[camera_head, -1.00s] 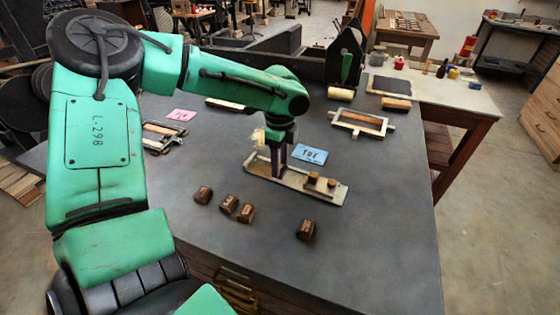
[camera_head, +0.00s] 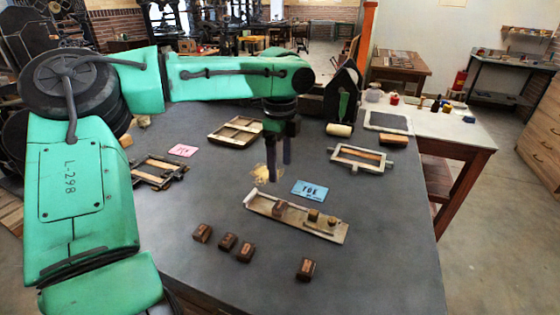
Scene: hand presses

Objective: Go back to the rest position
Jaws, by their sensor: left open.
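My left gripper (camera_head: 279,178) points down above the dark table (camera_head: 370,245), with two dark fingers apart and nothing seen between them. It hangs just behind the wooden composing stick (camera_head: 330,231), clear of it. Several loose brown blocks lie in front of the stick, such as one at the left (camera_head: 202,233) and one at the right (camera_head: 306,269). My right gripper is not in view.
A blue card (camera_head: 310,189) lies behind the stick and a pink card (camera_head: 183,150) at the left. Wooden frames (camera_head: 236,132) (camera_head: 361,158) and a black hand press (camera_head: 342,93) stand farther back. The front right of the table is clear.

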